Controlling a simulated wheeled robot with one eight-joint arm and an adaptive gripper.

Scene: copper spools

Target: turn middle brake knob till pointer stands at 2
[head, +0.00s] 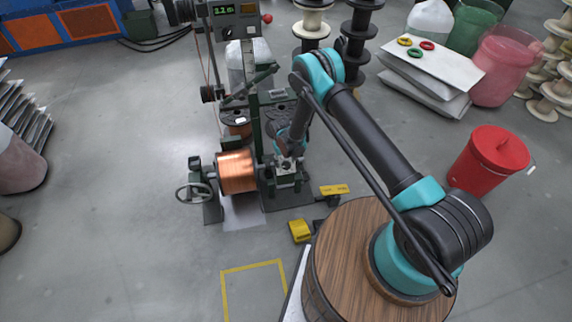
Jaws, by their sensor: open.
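The winding machine (254,110) with its dark green frame stands in the middle of the head view. A copper-wound spool (237,173) sits on it at the lower left. My gripper (287,164) is at the machine's lower right, pointing down just above a small dark green block (286,182) right of the spool. It is open. It is too small in the picture to tell whether it touches anything. I cannot make out the brake knobs, their pointer or their numbers; my gripper and arm cover part of that area.
A handwheel (193,192) sticks out left of the spool. A yellow pedal (300,230) and a yellow tag (335,190) lie low at the right. Dark spools (358,45) stand behind my arm. A red bin (487,160) stands at the right.

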